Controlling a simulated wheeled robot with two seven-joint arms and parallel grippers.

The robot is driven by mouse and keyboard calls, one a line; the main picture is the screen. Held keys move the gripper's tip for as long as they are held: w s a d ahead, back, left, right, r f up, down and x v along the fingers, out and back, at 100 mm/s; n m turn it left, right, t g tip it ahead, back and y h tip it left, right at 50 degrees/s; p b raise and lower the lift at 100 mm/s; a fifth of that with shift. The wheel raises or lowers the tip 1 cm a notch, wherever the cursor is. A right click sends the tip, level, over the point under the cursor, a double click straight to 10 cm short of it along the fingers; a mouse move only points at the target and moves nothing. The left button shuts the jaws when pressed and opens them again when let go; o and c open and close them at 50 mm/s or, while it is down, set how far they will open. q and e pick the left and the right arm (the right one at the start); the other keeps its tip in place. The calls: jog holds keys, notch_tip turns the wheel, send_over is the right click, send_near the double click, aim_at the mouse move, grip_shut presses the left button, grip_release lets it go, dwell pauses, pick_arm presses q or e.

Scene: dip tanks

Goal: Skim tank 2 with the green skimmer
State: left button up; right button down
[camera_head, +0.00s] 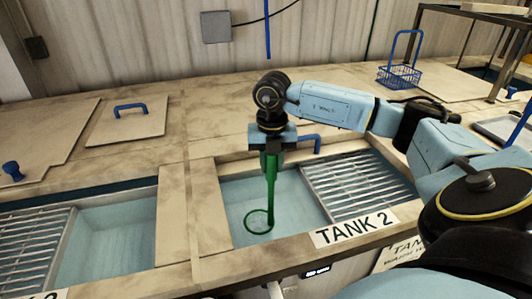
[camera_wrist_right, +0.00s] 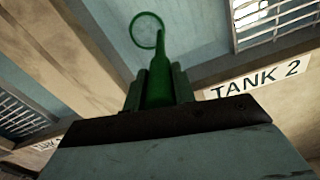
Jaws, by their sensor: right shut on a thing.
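The green skimmer (camera_head: 271,192) hangs down from my right gripper (camera_head: 271,155), which is shut on its handle. Its ring (camera_head: 259,221) is at the open left part of tank 2 (camera_head: 235,192); I cannot tell how deep it sits in the liquid. In the right wrist view the skimmer (camera_wrist_right: 158,75) points away from the jaws, with its ring over the pale blue tank. The TANK 2 label (camera_head: 354,230) is on the front edge, right of the skimmer. My left gripper is not in view.
A metal grate (camera_head: 355,185) covers the right part of tank 2. Another tank (camera_head: 110,235) with a grate is at the left. A lid with a blue handle (camera_head: 130,108) lies behind it. A blue basket (camera_head: 399,76) stands at the back right.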

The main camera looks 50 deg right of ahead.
jog(key=shift+s+d+b, duration=1.8)
jog(key=shift+s+d, duration=0.9)
jog(key=shift+d, duration=2.15)
jog(key=w+a+p, duration=0.1)
jog(key=a+p, duration=0.2)
jog(key=a, duration=1.3)
jog(key=shift+w+a, duration=0.25)
jog(key=shift+w, duration=0.05)
notch_tip(320, 180, up, 15)
jog(key=p, duration=0.5)
